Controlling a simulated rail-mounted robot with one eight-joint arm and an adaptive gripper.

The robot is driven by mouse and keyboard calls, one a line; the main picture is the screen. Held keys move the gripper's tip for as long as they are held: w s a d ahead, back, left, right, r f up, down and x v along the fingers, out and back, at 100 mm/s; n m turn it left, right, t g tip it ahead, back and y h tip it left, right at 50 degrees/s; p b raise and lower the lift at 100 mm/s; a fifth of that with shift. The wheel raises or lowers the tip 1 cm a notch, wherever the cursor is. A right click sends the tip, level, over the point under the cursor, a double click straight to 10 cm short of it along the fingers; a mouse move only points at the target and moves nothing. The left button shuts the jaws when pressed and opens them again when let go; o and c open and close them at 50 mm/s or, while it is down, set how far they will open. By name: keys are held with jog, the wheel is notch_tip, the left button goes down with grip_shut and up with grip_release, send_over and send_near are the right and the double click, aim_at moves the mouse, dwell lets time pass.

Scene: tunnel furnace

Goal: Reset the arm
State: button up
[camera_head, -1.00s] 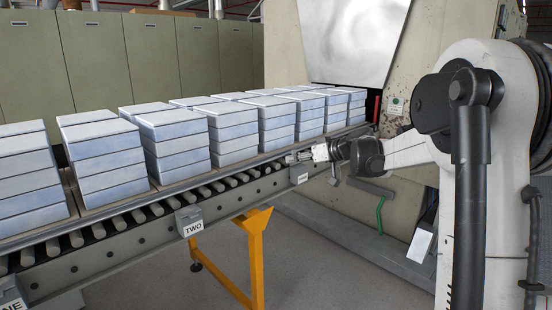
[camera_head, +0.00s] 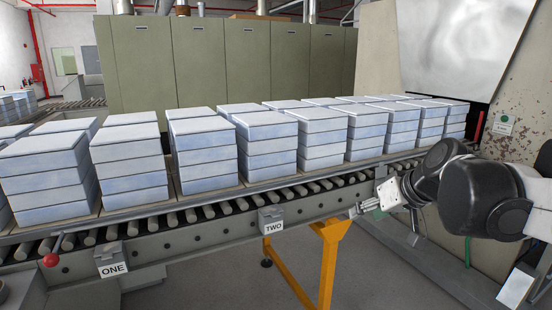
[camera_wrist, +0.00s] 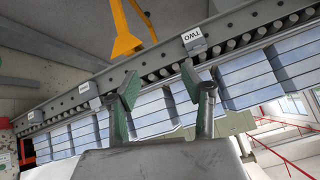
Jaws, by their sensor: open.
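My gripper (camera_head: 366,207) is at the end of my arm, at the right in the head view, in front of the conveyor's side rail and to the right of the box labelled TWO (camera_head: 271,219). In the wrist view my gripper (camera_wrist: 159,88) shows its two fingers spread apart with nothing between them. The conveyor and the TWO box (camera_wrist: 194,39) appear tilted and upside down beyond the fingers. I cannot tell the exact gap between my gripper and the rail.
Stacks of pale blue-white blocks (camera_head: 205,155) line the roller conveyor (camera_head: 190,222). A box labelled ONE (camera_head: 110,260) and a red-knobbed lever (camera_head: 51,260) are on its front. A yellow leg (camera_head: 329,262) stands below. The furnace wall (camera_head: 520,110) is at the right. Grey floor lies in front.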

jog(key=s+f+m+h, duration=0.1)
jog(key=s+f, duration=0.3)
jog(key=s, duration=0.6)
jog(key=s+a+f+h, duration=0.1)
jog(key=s+f, duration=0.3)
jog(key=s, duration=0.6)
jog(key=shift+s+m+g+h+p, duration=0.35)
jog(key=shift+m+h+p, duration=0.1)
jog(key=shift+h, duration=0.35)
